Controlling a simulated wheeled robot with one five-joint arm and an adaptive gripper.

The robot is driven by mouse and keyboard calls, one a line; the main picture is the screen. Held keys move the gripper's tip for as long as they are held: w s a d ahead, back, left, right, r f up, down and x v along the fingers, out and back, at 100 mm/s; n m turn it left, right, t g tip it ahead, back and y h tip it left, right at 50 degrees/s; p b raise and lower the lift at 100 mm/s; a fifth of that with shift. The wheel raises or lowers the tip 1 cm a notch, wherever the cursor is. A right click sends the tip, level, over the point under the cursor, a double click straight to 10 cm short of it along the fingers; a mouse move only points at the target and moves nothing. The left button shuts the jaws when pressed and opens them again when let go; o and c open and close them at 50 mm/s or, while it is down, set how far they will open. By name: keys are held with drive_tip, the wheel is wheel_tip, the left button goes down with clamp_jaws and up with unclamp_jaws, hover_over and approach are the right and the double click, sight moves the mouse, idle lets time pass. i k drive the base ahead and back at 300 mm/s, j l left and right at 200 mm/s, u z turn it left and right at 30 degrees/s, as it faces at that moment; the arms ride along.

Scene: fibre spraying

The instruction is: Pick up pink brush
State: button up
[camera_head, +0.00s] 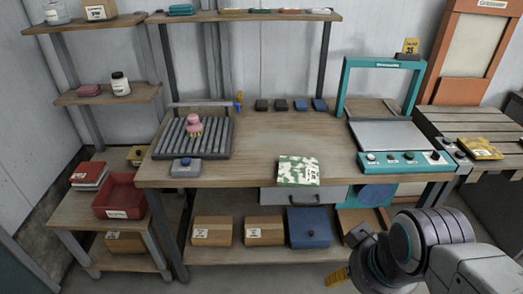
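A pink brush (194,123) with a rounded pink top and paler bristle-like lower part stands on a dark ribbed rack (218,140) at the left of the workbench. Nothing touches it from above. My arm reaches in from the lower right corner. My gripper (338,277) shows only as a small yellow-orange part at the bottom edge, in front of the bench and far to the lower right of the brush. Its fingers are not clear, so I cannot tell if it is open.
The wooden workbench (262,150) has a clear middle. A green-and-white patterned block (298,170) lies near its front edge. A grey switch box (186,168) sits before the rack. A teal framed machine (400,160) stands at right. Several small dark blocks line the back.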

sight(194, 127)
drive_tip(key=i+j+u, duration=0.4)
drive_tip(key=i+j, duration=1.3)
